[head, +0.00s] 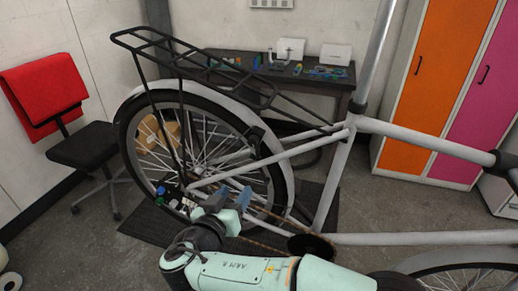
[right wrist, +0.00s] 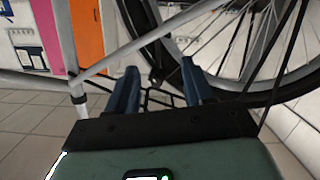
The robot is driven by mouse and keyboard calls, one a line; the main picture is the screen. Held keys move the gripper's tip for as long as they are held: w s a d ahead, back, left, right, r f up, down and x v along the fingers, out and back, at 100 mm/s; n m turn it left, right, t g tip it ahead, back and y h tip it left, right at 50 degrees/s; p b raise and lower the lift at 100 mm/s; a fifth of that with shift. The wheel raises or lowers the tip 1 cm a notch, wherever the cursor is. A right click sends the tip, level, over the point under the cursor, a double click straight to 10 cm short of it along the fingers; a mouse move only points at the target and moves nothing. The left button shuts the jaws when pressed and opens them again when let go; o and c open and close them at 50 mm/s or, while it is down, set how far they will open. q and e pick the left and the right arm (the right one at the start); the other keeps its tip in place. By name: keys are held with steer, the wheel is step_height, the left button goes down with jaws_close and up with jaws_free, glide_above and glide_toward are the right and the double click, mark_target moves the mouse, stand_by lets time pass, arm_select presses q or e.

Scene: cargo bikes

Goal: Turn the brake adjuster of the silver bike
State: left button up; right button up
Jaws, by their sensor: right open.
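The silver bike (head: 345,165) stands with its rear wheel (head: 205,150) toward the left, under a black rack (head: 190,60). My right gripper (head: 230,198) is open beside the lower part of this wheel, near the hub and the rear end of the frame tubes. In the right wrist view its two blue fingers (right wrist: 160,88) are apart, with spokes, tyre and frame tubes beyond them. I see nothing held between them. I cannot pick out the brake adjuster with certainty; the hub area is small and partly behind my gripper. My left gripper is not in view.
A dark workbench (head: 310,88) with tools stands behind the bike. A black chair with a red cloth (head: 45,95) is at left. Orange (head: 430,80) and pink lockers are at right. A cardboard box (head: 155,135) shows through the wheel. A dark mat (head: 145,226) lies below.

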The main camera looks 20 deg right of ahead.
mark_target(252, 144)
step_height(252, 144, up, 7)
steer(key=s+m+t+h, duration=0.1)
steer(key=s+m+t, duration=0.1)
steer(key=shift+n, duration=0.3)
steer(key=p+x, duration=0.1)
steer(key=x, duration=0.3)
steer(key=p+x, duration=0.1)
steer(key=x, duration=0.3)
steer(key=f+p+x, duration=0.1)
steer(key=x, duration=0.3)
steer(key=shift+w, duration=0.5)
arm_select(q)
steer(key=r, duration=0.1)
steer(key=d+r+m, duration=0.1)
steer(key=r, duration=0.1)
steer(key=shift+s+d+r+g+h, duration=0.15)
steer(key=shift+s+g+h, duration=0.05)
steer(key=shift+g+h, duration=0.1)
arm_select(e)
jaws_close()
